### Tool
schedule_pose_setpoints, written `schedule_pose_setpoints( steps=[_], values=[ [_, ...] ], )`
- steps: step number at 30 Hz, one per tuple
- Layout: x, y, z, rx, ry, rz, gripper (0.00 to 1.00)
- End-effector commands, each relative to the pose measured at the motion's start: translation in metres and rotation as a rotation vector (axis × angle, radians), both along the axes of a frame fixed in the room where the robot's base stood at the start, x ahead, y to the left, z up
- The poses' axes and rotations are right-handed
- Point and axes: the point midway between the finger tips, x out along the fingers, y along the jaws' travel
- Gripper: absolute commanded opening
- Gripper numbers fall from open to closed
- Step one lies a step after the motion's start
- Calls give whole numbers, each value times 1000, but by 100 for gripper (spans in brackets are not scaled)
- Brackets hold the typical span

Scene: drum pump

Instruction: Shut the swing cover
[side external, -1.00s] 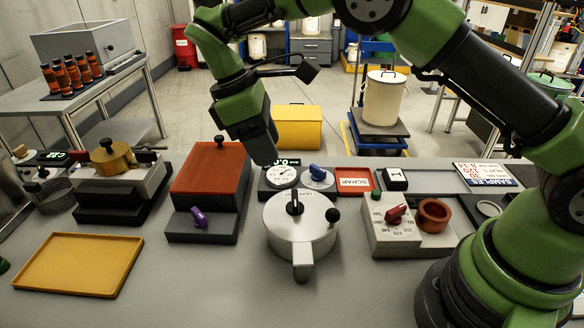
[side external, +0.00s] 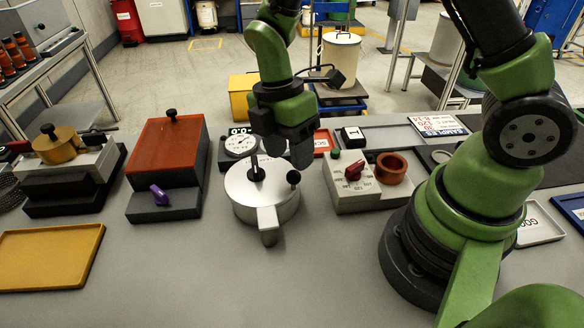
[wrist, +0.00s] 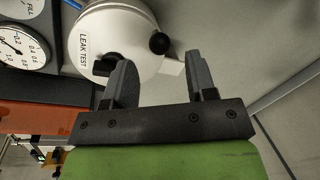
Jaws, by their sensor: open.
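A round silver pot (side external: 246,203), marked LEAK TEST in the wrist view (wrist: 118,24), stands mid-bench with a flat round cover (side external: 262,188) over its top. I cannot tell whether this cover is fully shut. It has a dark upright handle (side external: 256,171) and a black ball knob (side external: 293,177) at its right edge. A grey bar (side external: 268,222) sticks out toward the front. My gripper (side external: 286,150) is open and empty, pointing down just behind and above the knob. In the wrist view, the knob (wrist: 159,43) appears between my fingertips (wrist: 158,62), apparently beyond them.
A red-topped box (side external: 168,150) with a purple lever stands left of the pot. A grey control box (side external: 345,196) with a red knob and an orange ring stands close on the right. A dial gauge (side external: 240,144) sits behind. A yellow tray (side external: 45,258) lies front left; the front bench is clear.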

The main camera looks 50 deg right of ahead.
Motion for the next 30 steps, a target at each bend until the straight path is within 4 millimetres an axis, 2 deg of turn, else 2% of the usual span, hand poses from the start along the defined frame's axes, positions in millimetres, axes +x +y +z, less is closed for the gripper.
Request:
schedule_pose_setpoints(
  steps=[3,7,18,25,30],
  values=[
    [-5,1,-20,-1,5,-1,51],
    [-7,1,-34,-1,3,0,51],
    [-8,1,-40,0,0,-1,51],
    [-7,1,-40,0,-1,-1,0],
    [-10,1,-40,-1,0,-25,0]
  ],
)
